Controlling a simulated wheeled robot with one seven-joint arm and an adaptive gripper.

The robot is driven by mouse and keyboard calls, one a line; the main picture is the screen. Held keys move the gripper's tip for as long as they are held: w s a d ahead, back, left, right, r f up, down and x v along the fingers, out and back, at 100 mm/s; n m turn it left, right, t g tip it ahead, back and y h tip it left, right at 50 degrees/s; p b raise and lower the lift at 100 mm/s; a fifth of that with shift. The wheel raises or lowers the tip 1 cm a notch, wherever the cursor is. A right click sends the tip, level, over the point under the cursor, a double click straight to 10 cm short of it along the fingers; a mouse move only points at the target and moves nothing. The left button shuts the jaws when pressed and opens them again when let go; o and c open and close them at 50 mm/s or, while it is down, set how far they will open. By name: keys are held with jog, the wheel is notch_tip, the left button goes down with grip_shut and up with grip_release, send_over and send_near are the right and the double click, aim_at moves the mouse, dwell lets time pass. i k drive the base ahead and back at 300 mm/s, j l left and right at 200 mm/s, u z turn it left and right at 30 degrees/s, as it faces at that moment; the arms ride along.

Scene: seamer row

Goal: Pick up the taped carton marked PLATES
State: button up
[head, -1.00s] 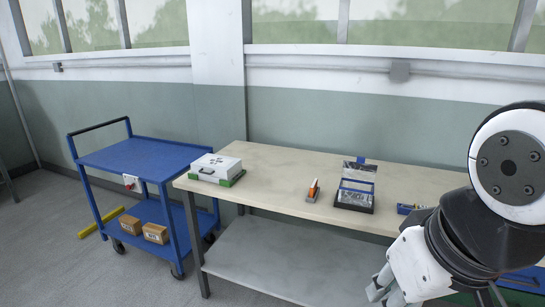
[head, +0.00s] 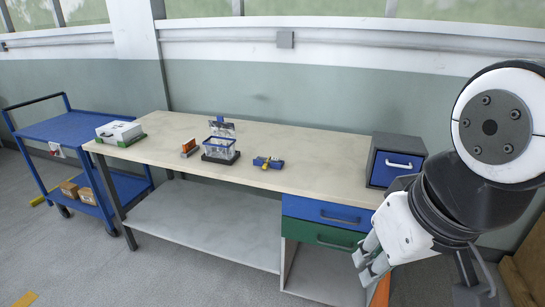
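Two small brown cartons sit on the lower deck of the blue trolley (head: 72,128) at the far left in the head view. One is the left carton (head: 69,189), the other the right carton (head: 87,197). Both bear dark marks too small to read, so I cannot tell which one says PLATES. My gripper (head: 364,267) is at the lower right, in front of the workbench drawers and far from the cartons. Its two grey fingers look apart, with nothing between them.
A long workbench (head: 290,178) stands between trolley and arm. On it are a white case (head: 119,132), an orange-and-grey item (head: 189,147), a wire basket (head: 221,150), a blue-and-yellow tool (head: 268,163) and a blue-fronted box (head: 397,163). Grey floor (head: 200,270) in front is clear.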

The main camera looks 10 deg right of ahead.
aim_at(69, 189)
jog(key=k+l, duration=0.35)
jog(key=l, duration=0.3)
jog(key=k+l, duration=0.35)
jog(key=l, duration=0.3)
jog(key=k+j+z, duration=0.2)
jog(key=k+j, duration=0.35)
jog(key=k+j+z, duration=0.25)
jog(key=k+j, duration=0.2)
jog(key=k, duration=0.25)
jog(key=l, duration=0.15)
jog(key=i+l+u, duration=0.3)
jog(key=i+l, duration=0.2)
jog(key=l, duration=0.3)
jog(key=i+l+u, duration=0.15)
jog(key=l, duration=0.25)
jog(key=i+j+u, duration=1.45)
jog(key=i+u, duration=0.45)
jog(key=i, duration=1.1)
jog(key=i+z, duration=0.15)
jog(key=i, duration=0.4)
jog(key=i+j+z, duration=0.15)
jog(key=i, duration=0.4)
jog(key=i+j+z, duration=0.15)
jog(key=i, duration=0.35)
jog(key=j, duration=0.05)
